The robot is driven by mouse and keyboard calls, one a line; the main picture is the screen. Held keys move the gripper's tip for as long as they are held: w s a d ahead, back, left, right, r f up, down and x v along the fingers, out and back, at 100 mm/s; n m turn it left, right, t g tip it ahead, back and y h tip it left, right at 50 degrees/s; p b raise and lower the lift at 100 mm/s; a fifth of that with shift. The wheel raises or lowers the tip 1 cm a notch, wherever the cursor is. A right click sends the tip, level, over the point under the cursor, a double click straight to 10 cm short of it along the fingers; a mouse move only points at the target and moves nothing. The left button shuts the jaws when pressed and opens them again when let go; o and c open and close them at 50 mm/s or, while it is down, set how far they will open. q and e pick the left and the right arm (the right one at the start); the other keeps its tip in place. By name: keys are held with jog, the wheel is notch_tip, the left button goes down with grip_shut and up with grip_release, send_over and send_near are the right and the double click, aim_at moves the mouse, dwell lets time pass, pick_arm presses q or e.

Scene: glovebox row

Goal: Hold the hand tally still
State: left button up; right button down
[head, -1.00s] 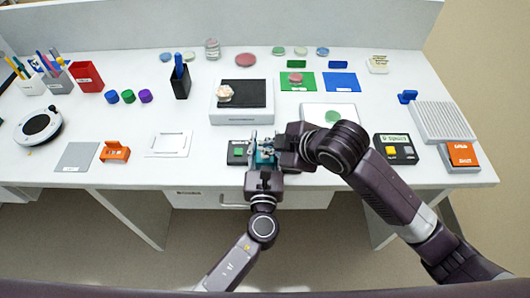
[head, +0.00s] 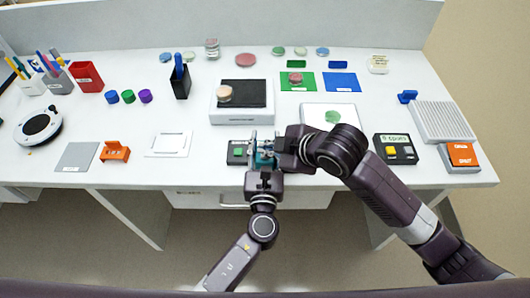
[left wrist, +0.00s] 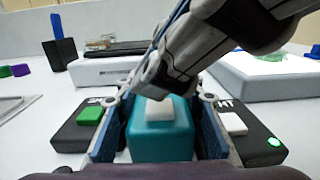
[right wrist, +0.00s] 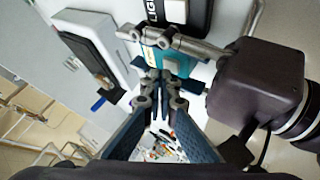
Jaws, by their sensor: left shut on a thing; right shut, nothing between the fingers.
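The hand tally (left wrist: 160,142) is a teal block with a white button (left wrist: 160,109) on top. My left gripper (left wrist: 158,148) is shut on it, one blue-padded finger on each side. The tally (head: 265,155) also shows near the table's front edge in the head view, partly hidden by both grippers. My right gripper (right wrist: 160,85) is shut and empty. In the left wrist view its fingertips (left wrist: 160,85) are right at the button; I cannot tell whether they touch it. Teal also shows beyond these fingers in the right wrist view (right wrist: 172,58).
A black box with a green button (head: 238,152) stands left of the tally; another with a white button (left wrist: 255,138) stands to its right. A white box with a dark top (head: 242,115) is behind. A white frame (head: 169,144) lies left; a two-button display box (head: 396,149) stands right.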

jog(key=shift+f, duration=0.45)
dwell(0.4)
dwell(0.3)
jog(key=shift+r, duration=0.85)
jog(key=shift+r, duration=2.5)
notch_tip(320, 180, up, 4)
jog(key=n, duration=1.6)
jog(key=shift+w+f+n+t+h, duration=0.1)
jog(key=shift+n+t+h, duration=0.2)
jog(key=shift+n+h, duration=0.1)
